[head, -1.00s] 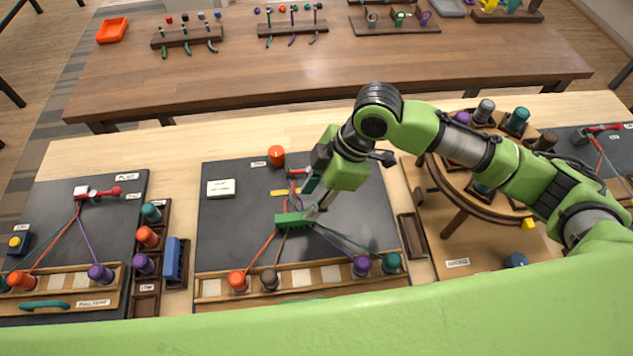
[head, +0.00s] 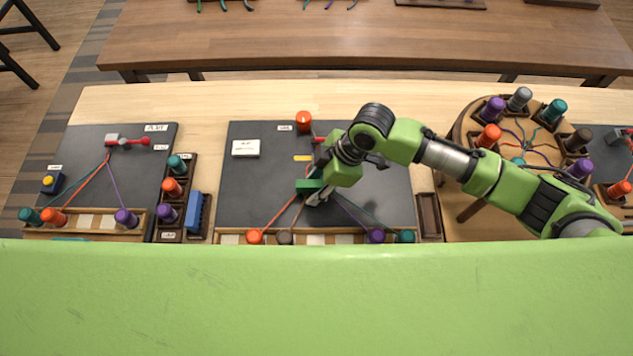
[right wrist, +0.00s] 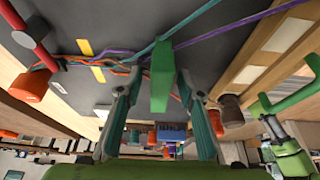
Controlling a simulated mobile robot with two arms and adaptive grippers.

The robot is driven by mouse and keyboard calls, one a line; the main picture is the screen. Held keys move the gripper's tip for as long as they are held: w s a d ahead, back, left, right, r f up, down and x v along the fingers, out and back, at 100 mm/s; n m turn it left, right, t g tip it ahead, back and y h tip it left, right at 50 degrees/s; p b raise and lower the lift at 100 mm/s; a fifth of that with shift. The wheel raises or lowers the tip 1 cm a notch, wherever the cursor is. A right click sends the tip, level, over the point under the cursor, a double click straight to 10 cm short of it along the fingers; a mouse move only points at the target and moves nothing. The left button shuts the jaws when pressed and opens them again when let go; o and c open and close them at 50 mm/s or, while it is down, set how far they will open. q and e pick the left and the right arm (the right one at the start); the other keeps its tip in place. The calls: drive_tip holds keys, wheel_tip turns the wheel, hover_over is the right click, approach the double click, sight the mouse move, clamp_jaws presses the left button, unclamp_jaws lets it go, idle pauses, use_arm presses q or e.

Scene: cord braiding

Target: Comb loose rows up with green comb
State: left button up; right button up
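The green comb (head: 308,186) is across the cords of the middle board (head: 255,195); it also shows in the right wrist view (right wrist: 162,77). My right gripper (head: 319,196) is at the comb. In the right wrist view its two fingers (right wrist: 160,82) stand apart on either side of the comb, with gaps visible, so it looks open. The cords (right wrist: 125,62) run past the comb, bunched toward the red-handled clamp (right wrist: 38,45) and fanning out to the bobbins. The row structure under the comb is too small to judge. My left gripper is not in view.
Orange (head: 254,236), brown, purple (head: 375,236) and teal bobbins sit along the wooden rack at the front. An orange piece (head: 303,121) and white box (head: 246,148) lie at the back. A round braiding stand (head: 470,165) is at right, a sample board (head: 95,170) at left.

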clamp_jaws()
drive_tip(key=shift+w, duration=0.1)
drive_tip(key=shift+w+b, duration=0.6)
drive_tip(key=shift+w, duration=1.4)
wheel_tip(320, 180, up, 9)
drive_tip(key=s+p, duration=0.1)
drive_tip(key=p, duration=0.8)
drive_tip(key=shift+p, duration=0.35)
